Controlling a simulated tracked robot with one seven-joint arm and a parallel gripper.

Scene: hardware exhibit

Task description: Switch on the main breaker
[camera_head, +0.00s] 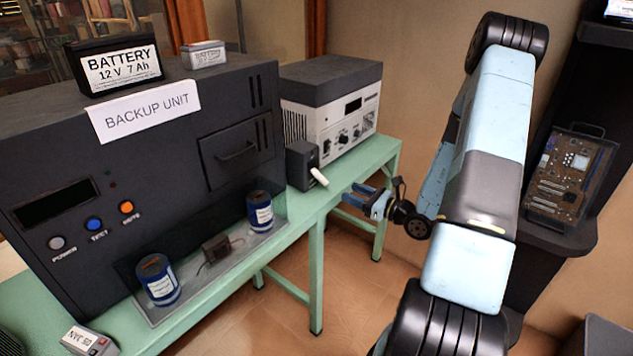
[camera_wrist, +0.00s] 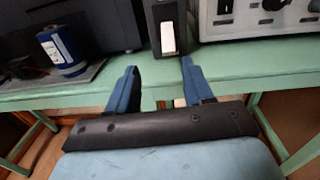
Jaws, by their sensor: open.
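A small dark box with a white lever, which looks like the breaker (camera_head: 301,166), stands on the green table between the backup unit and the grey instrument. Its white lever (camera_head: 319,176) sticks out from the front, angled down in the head view. In the wrist view the breaker (camera_wrist: 156,17) is at the top centre, its lever (camera_wrist: 167,38) facing me. My gripper (camera_head: 364,199) is open and empty, in front of the lever and apart from it. In the wrist view the lever lies beyond the gap between my fingertips (camera_wrist: 159,66).
The backup unit (camera_head: 60,225) stands left of the breaker, with blue cans (camera_head: 160,280) on a clear tray before it. The grey instrument (camera_head: 335,120) stands close on the right. The green table's edge (camera_wrist: 90,97) runs below my fingers. Floor in front is clear.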

